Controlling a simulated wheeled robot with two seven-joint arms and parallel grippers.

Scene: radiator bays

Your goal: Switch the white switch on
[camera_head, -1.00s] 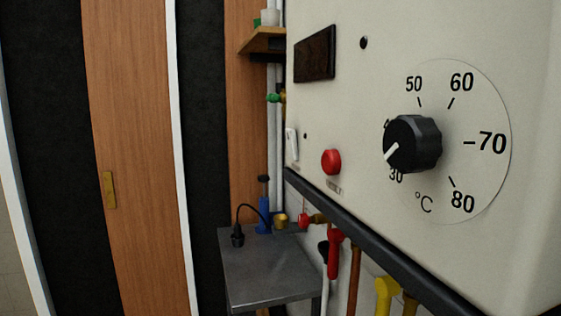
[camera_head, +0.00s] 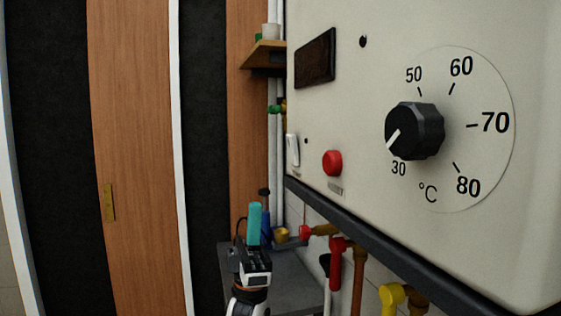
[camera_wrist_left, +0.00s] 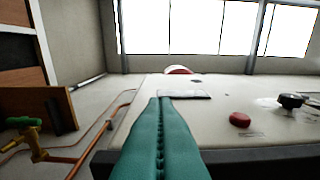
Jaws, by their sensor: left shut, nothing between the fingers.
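The white switch (camera_head: 292,150) is a small upright rocker at the left edge of the cream boiler front (camera_head: 350,110), left of the red button (camera_head: 332,163). My left gripper (camera_head: 255,210), with teal fingers, points up over the grey side table, lower and to the left of the switch, apart from it. In the left wrist view its fingers (camera_wrist_left: 160,102) are pressed together with nothing between them. They cover part of the boiler front there, and I cannot make out the switch in that view. My right gripper is in neither view.
The black temperature dial (camera_head: 414,131) is right of the red button (camera_wrist_left: 240,119). Pipes with red (camera_head: 337,262) and yellow (camera_head: 392,296) valve handles hang below the boiler's dark lower edge. A wooden shelf (camera_head: 263,54) is above left. A blue bottle stands behind my gripper.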

